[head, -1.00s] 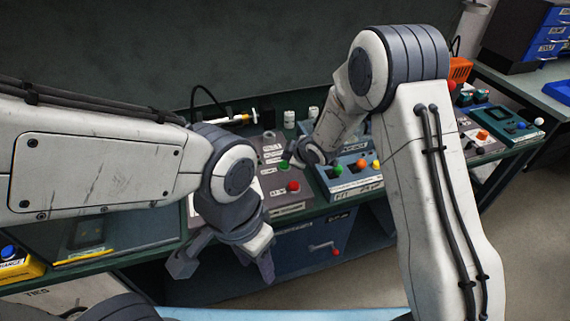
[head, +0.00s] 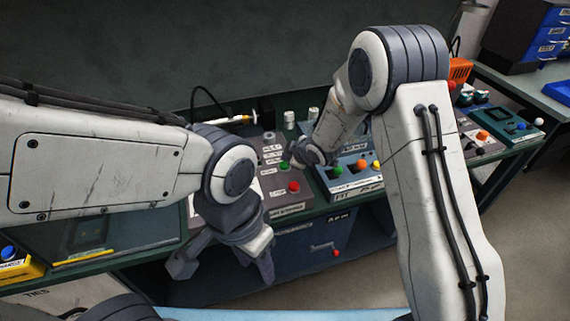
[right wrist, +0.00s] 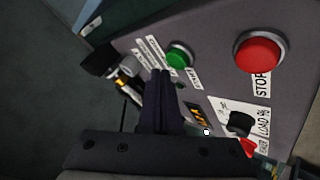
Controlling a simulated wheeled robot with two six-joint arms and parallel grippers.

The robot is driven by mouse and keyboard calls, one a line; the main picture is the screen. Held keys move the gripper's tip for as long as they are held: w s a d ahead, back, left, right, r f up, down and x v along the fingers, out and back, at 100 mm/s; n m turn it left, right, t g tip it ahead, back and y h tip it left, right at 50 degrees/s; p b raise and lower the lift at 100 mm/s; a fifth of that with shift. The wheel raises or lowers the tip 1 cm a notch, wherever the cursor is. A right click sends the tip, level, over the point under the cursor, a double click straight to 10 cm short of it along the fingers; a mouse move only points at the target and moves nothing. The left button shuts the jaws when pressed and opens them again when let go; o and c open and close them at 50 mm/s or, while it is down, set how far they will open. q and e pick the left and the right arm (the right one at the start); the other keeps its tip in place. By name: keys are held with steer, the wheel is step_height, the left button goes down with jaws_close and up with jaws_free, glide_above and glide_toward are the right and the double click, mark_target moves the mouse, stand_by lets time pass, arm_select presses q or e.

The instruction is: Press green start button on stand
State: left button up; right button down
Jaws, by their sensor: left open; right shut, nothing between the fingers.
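The green button (head: 284,166) is on the grey sloped panel of the stand (head: 292,208), behind a red button (head: 293,187). In the right wrist view the green button (right wrist: 179,56) is beside a label, and the larger red stop button (right wrist: 258,52) is to its right. My right gripper (head: 290,161) is shut and empty close to the green button. Its fingertips (right wrist: 160,73) show just left of and below the button in the wrist view; I cannot tell whether they touch. My left gripper (head: 222,268) is open and empty in front of the bench.
A blue control box (head: 350,180) with green, orange and yellow knobs stands right of the panel. In the right wrist view a black knob (right wrist: 240,123) sits on a white label below the red button. A syringe-like item (head: 235,119) lies behind the panel.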

mark_target(287, 166)
steer(key=shift+f, duration=0.1)
stand_by(0.5)
steer(key=shift+f+b, duration=0.3)
steer(key=shift+b, duration=0.15)
steer(key=shift+f+b, duration=0.6)
steer(key=shift+f, duration=0.05)
stand_by(0.6)
steer(key=shift+r, duration=0.1)
steer(key=shift+r+p, duration=0.9)
steer(key=shift+r, duration=0.05)
steer(key=shift+r, duration=0.1)
step_height(287, 166, up, 5)
steer(key=p, duration=0.4)
